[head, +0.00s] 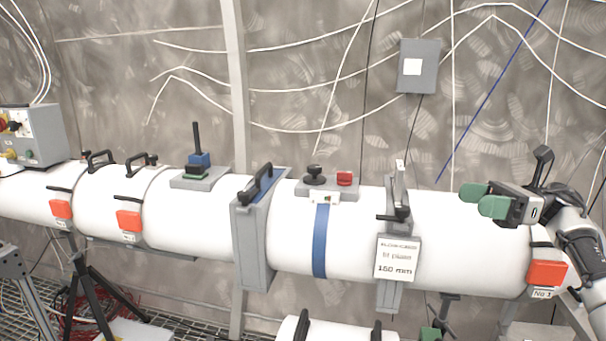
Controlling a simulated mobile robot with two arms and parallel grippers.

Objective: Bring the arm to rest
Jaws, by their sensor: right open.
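My right arm (577,235) comes in from the right edge. Its gripper (483,198) has green finger pads and points left. The pads are apart with nothing seen between them. The gripper shows in front of the right part of the long white tube (340,240), near its upper edge. I cannot tell whether it touches the tube. My left gripper is not in view.
An orange-red block (547,273) on the tube is just below my right arm. A post with a white label (396,258), a grey flange (254,235) and a red-button box (344,179) stand to the left. A grey wall box (418,66) hangs behind. The space above the tube is mostly free.

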